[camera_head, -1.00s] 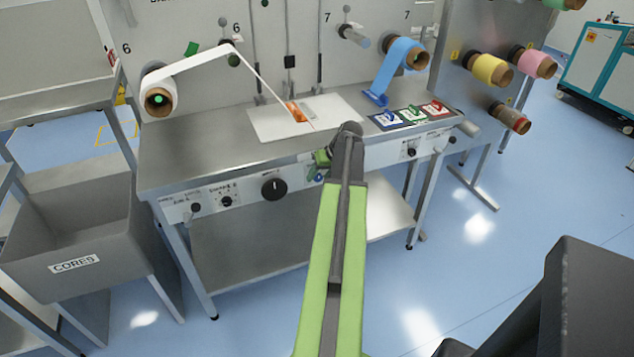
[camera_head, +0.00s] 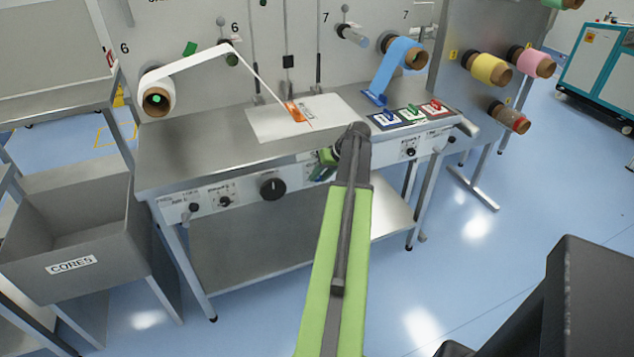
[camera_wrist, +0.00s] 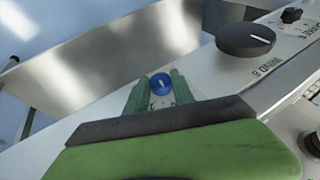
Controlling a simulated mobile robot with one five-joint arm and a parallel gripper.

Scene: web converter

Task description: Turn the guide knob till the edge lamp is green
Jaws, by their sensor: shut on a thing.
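A small blue knob (camera_wrist: 161,85) with a white pointer line sits in the middle of the wrist view, on the front panel of the bench. My gripper (camera_wrist: 160,90) has its two green fingers on either side of this knob, shut on it. The pointer line stands nearly upright in that view. In the head view my gripper (camera_head: 319,172) is at the bench's front panel, largely hidden behind my arm, and the knob cannot be made out. I cannot make out the edge lamp for certain in either view.
A large black knob (camera_head: 273,188) sits left of my gripper; it also shows in the wrist view (camera_wrist: 246,39). White web runs from a roll (camera_head: 158,82) to an orange piece (camera_head: 295,111) on a white plate (camera_head: 262,124). A grey cores bin (camera_head: 115,262) stands left.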

